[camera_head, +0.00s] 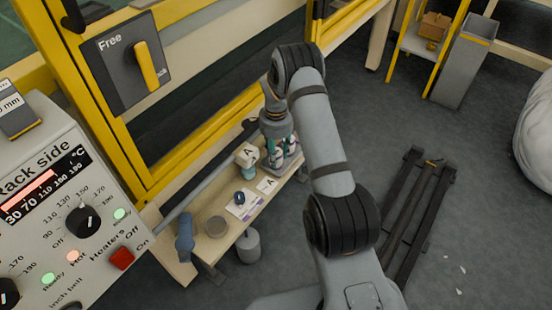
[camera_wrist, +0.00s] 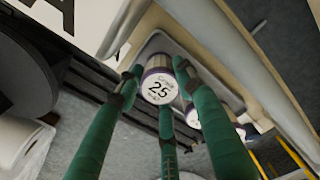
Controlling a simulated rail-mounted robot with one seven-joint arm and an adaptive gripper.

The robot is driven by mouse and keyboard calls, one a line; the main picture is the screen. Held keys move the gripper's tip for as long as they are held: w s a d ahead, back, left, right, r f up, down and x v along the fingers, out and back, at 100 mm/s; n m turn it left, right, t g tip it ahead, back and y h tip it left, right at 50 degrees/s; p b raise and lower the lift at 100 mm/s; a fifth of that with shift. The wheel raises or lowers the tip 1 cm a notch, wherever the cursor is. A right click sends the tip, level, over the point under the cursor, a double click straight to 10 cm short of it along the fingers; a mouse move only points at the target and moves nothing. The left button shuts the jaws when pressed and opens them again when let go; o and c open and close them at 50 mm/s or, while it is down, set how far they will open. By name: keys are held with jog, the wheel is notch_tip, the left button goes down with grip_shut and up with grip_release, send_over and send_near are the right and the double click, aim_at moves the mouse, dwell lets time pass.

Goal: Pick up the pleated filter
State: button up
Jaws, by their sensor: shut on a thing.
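My gripper (camera_wrist: 158,78) has green fingers, closed around a short round cartridge (camera_wrist: 158,88) in the wrist view. Its white end face reads "25" and has a purple rim; I take it to be the pleated filter, though pleats cannot be made out. A grey tray (camera_wrist: 152,45) shows right behind it; whether the cartridge touches the tray cannot be told. In the head view my gripper (camera_head: 278,148) is at the far end of the narrow bench, over the tray (camera_head: 293,160), and mostly hides what it holds.
Similar purple-rimmed cartridges (camera_wrist: 192,117) stand beside the held one. On the bench (camera_head: 208,262), a block marked A (camera_head: 247,154), a card marked A (camera_head: 267,186), a dark blue ring (camera_head: 239,198) and a grey round dish (camera_head: 215,227) lie nearer. A yellow machine frame (camera_head: 200,150) runs along the left.

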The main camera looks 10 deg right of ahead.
jog(key=c, duration=0.5)
jog(key=shift+o, duration=0.2)
